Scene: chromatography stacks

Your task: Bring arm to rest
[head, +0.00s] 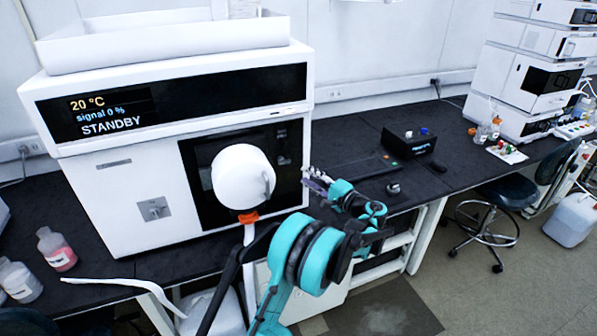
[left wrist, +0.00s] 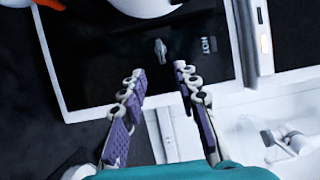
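My left arm, teal and black, reaches up from the bottom of the head view to the front right of a white instrument (head: 150,160). My left gripper (head: 316,181) is near the instrument's right front edge. In the left wrist view its two purple-padded fingers stand apart (left wrist: 160,75), with nothing between them. Beyond the fingertips are a dark panel and a small grey knob (left wrist: 160,50). I cannot tell whether the fingers touch the instrument. My right gripper is not in view.
The instrument reads STANDBY and has a protruding white cylinder (head: 243,177) with an orange part (head: 248,216) below. A black box (head: 409,141) stands on the dark bench to the right. Bottles (head: 57,249) stand at left. A stool (head: 487,195) stands on the floor at right.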

